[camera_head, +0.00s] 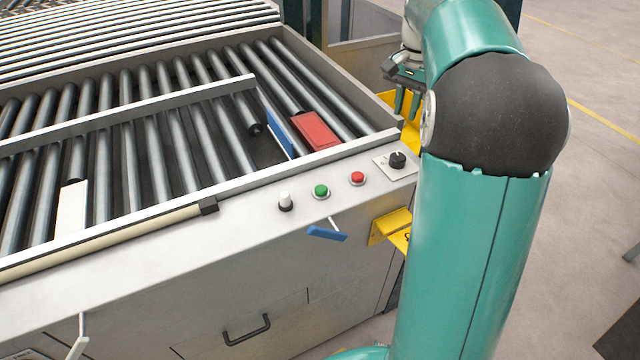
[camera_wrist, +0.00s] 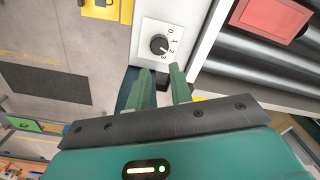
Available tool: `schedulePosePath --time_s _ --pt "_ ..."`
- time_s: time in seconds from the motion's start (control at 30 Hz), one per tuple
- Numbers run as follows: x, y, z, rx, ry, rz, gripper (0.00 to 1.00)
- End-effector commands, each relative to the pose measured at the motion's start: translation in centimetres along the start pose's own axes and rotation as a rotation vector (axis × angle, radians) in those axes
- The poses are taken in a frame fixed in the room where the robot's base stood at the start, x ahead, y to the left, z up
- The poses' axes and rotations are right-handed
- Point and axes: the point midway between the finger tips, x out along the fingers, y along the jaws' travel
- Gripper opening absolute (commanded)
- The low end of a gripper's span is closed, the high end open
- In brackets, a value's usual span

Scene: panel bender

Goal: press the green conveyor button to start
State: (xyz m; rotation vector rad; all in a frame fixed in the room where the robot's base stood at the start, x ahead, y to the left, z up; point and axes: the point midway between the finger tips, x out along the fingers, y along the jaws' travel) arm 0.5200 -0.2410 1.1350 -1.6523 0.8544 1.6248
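The green conveyor button (camera_head: 321,191) is a small round button on the grey front ledge of the conveyor. It sits between a white button (camera_head: 285,200) on its left and a red button (camera_head: 357,178) on its right. My gripper (camera_head: 407,112) is behind and to the right of the buttons, beyond the black rotary knob (camera_head: 397,160), clear of the green button. In the wrist view my gripper (camera_wrist: 163,76) has its two green fingers apart with nothing between them. The knob (camera_wrist: 158,45) with its 0–3 scale lies ahead of them. The green button is not seen there.
The roller conveyor (camera_head: 130,140) fills the left, with a red block (camera_head: 315,131) and a blue plate (camera_head: 278,130) on it. A blue-handled lever (camera_head: 327,233) and a yellow bracket (camera_head: 390,227) stick out below the buttons. Open floor (camera_head: 590,190) lies right.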

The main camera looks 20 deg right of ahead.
Motion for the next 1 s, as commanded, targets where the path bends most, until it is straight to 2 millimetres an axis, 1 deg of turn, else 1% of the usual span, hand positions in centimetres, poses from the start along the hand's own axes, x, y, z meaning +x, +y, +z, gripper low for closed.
schedulePosePath --time_s 0.03,0.07,0.1,0.17,0.3,0.37,0.4,0.43,0.5,0.57,0.6,0.7,0.8,0.9,1.0 --pt "-0.7 -0.2 1.2 -0.027 0.013 -0.012 0.12" --pt "-1.1 -0.3 2.0 -0.048 0.021 -0.02 0.06" --pt "-1.6 -0.5 3.2 -0.08 0.033 -0.031 0.0" --pt "-2.3 -0.6 5.5 -0.138 0.056 -0.05 0.0" --pt "-3.4 -0.6 11.3 -0.289 0.117 -0.096 0.0" --pt "-3.6 -0.4 13.8 -0.354 0.144 -0.114 0.0" --pt "-3.7 -0.2 15.5 -0.399 0.164 -0.126 0.0" --pt "-3.7 0.0 16.7 -0.433 0.177 -0.134 0.0" --pt "-3.5 0.5 19.5 -0.51 0.212 -0.153 0.0" --pt "-3.1 1.1 21.8 -0.575 0.243 -0.168 0.0" --pt "-2.8 1.5 23.3 -0.618 0.263 -0.178 0.0" --pt "-1.7 2.6 26.9 -0.726 0.317 -0.199 0.0" --pt "-0.3 3.8 29.7 -0.82 0.368 -0.216 0.0" --pt "1.0 4.7 31.6 -0.89 0.407 -0.226 0.0" --pt "1.8 5.2 32.7 -0.931 0.429 -0.231 0.0"
